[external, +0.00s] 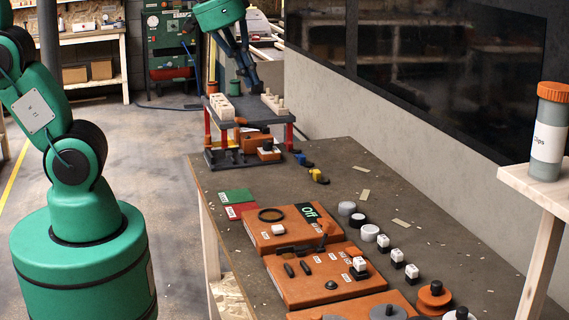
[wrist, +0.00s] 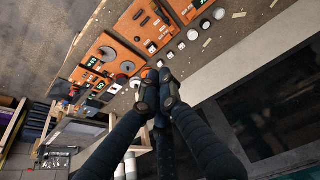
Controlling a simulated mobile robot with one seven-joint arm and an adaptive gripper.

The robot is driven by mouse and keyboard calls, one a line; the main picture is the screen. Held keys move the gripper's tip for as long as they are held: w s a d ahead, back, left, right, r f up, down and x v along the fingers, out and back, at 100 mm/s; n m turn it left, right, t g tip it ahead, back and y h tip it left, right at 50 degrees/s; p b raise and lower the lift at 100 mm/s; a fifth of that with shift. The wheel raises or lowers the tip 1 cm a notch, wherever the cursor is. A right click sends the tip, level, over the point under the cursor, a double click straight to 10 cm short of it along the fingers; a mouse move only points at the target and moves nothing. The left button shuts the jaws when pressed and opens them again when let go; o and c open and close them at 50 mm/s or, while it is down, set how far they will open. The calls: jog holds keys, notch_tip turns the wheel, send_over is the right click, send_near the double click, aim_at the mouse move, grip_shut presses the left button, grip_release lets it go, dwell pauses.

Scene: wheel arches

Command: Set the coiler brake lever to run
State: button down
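Orange control panels lie along the bench. The nearer-middle panel (external: 310,285) carries small dark handles, a white block and small labels too small to read surely. A dark lever-like bar (external: 300,248) lies by the seam between this panel and the "Off" panel (external: 262,240). I cannot tell which part is the coiler brake lever. My gripper (external: 252,84) is above the bench's far end, over a small rack, well away from these panels. In the wrist view, the dark fingertips (wrist: 158,88) are drawn together with nothing visible between them. The panels (wrist: 143,25) show beyond them.
The small rack (external: 212,157) with white blocks stands at the bench's far end. White and black cylinders (external: 369,233) and small cubes line the bench right of the panels. An orange-capped jar (external: 548,125) stands on a side shelf. A wall with dark glass (external: 430,60) bounds the right.

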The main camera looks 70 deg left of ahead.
jog(key=w+d+f+g, duration=0.2)
jog(key=w+d+f, duration=0.3)
jog(key=w+d, duration=0.5)
jog(key=w+d+f+g, duration=0.1)
jog(key=w+d+f, duration=0.4)
jog(key=w+d, duration=0.5)
jog(key=w+d+f+g, duration=0.1)
jog(key=w+d+f, duration=0.1)
jog(key=d+f, duration=0.8)
jog(key=w+d+f+g+p, duration=0.1)
jog(key=w+d+f, duration=0.1)
jog(key=d+f, duration=0.8)
jog(key=shift+w+f+y, duration=0.3)
jog(key=shift+w+f, duration=0.05)
jog(key=shift+f, duration=0.2)
jog(key=f, duration=0.6)
jog(key=f+b, duration=0.1)
jog(key=f, duration=0.3)
jog(key=shift+s, duration=0.25)
jog(key=shift+s+r+b, duration=0.1)
jog(key=shift+s+r, duration=0.15)
jog(key=shift+s, duration=0.35)
jog(key=shift+s+r+b, duration=0.1)
jog(key=shift+s+r, duration=0.2)
jog(key=shift+s, duration=0.35)
jog(key=shift+s+r+b, duration=0.1)
jog(key=shift+s+r, duration=0.15)
jog(key=shift+s, duration=0.35)
